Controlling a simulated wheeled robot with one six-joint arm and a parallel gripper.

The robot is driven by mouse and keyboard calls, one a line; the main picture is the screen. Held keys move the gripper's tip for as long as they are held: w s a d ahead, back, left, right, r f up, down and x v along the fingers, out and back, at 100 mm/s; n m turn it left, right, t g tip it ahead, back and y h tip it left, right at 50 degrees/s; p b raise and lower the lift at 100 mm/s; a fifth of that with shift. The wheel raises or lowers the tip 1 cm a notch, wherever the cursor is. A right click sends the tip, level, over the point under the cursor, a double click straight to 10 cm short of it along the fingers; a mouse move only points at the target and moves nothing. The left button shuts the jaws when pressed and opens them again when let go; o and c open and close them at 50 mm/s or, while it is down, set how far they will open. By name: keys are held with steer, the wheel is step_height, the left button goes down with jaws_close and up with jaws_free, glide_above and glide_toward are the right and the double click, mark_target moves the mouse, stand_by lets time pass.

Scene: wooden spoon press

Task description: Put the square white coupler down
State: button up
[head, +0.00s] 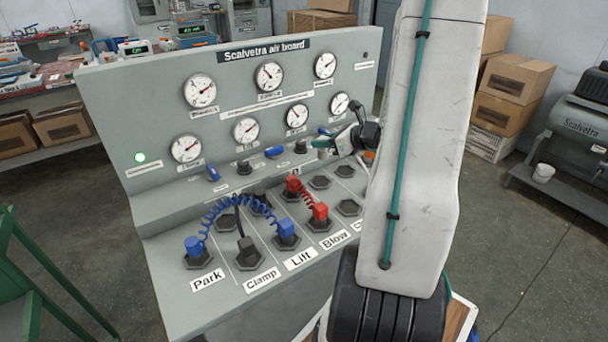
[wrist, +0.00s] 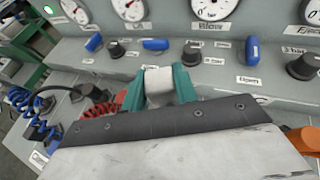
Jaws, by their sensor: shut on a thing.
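The square white coupler (wrist: 159,84) is between the teal fingers of my gripper (wrist: 160,90) in the wrist view. The fingers are shut on its two sides, and the dark plate of my gripper hides its near part. In the head view my gripper (head: 325,144) is over the back right part of the air board (head: 115,130), above the hex sockets and in front of the gauges. The coupler is too small and covered to make out clearly there. Whether it touches the board is not clear.
Blue couplers sit at Park (head: 194,246) and Lift (head: 286,231), joined by a coiled blue hose. A black coupler (head: 246,246) is at Clamp. A red coupler (head: 319,212) is at Blow. Bare hex sockets (head: 320,182) show at right. My arm hides the board's right end.

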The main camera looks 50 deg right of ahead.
mark_target(321, 154)
steer(key=f, duration=0.3)
steer(key=w+f, duration=0.1)
steer(key=f, duration=0.1)
steer(key=shift+s+f, duration=0.1)
steer(key=shift+f, duration=2.35)
steer(key=shift+f, duration=0.2)
steer(key=o, duration=1.1)
steer(key=shift+c, duration=0.2)
steer(key=shift+r, duration=0.15)
